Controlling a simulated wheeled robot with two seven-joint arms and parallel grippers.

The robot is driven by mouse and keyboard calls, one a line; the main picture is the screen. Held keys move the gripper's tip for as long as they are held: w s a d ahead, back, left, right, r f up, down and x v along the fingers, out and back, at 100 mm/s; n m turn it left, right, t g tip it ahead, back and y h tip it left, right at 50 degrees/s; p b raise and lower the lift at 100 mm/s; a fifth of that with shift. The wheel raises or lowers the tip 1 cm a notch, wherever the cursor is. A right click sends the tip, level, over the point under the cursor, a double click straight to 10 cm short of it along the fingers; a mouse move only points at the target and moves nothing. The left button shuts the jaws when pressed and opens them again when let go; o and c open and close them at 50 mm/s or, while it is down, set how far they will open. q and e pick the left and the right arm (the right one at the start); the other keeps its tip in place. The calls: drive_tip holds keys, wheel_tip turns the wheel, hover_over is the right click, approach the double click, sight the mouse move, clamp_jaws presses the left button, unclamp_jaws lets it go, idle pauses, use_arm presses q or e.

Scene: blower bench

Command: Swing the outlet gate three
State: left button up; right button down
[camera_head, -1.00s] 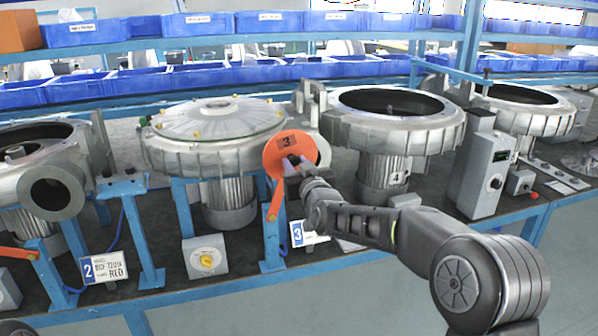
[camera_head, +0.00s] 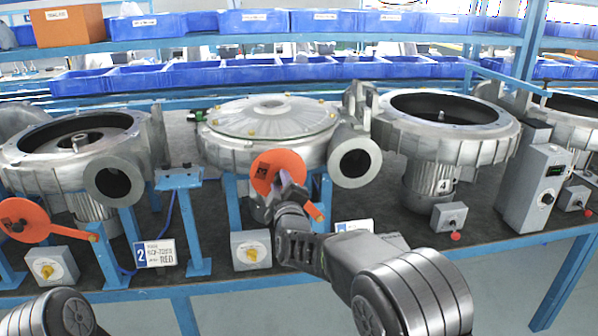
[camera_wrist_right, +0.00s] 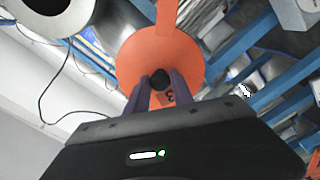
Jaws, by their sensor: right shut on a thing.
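The outlet gate three is an orange disc (camera_head: 268,166) on an orange arm, in the middle of the head view. It stands to the left of the blower's round outlet (camera_head: 354,163), whose dark opening shows uncovered. My right gripper (camera_head: 284,182) is at the disc's front. In the right wrist view the disc (camera_wrist_right: 150,50) fills the upper middle, and my right gripper's fingers (camera_wrist_right: 160,93) are shut on its black knob (camera_wrist_right: 160,78). The outlet rim (camera_wrist_right: 88,22) shows there at the upper left, apart from the disc. My left gripper is not in view.
Another orange gate (camera_head: 35,220) stands at the left by the number 2 plate (camera_head: 154,253). Blower four (camera_head: 445,125) and a grey control box (camera_head: 535,185) stand to the right. A yellow-knob switch box (camera_head: 251,250) sits below the gate. Blue bins (camera_head: 255,22) line the shelves behind.

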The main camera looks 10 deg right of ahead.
drive_tip(key=a+f+n+b, duration=0.1)
drive_tip(key=a+f+n, duration=0.5)
drive_tip(key=f, duration=0.2)
drive_tip(key=shift+s+a+n, duration=0.15)
drive_tip(key=shift+s+n, duration=0.05)
drive_tip(key=shift+n, duration=0.1)
drive_tip(key=shift+f, duration=0.2)
drive_tip(key=c, duration=1.1)
unclamp_jaws()
drive_tip(key=shift+c, duration=0.2)
drive_tip(key=shift+o, duration=0.2)
drive_tip(key=s+b, duration=0.2)
drive_tip(key=s, duration=0.5)
drive_tip(key=shift+s+d, duration=0.25)
drive_tip(key=shift+s, duration=0.1)
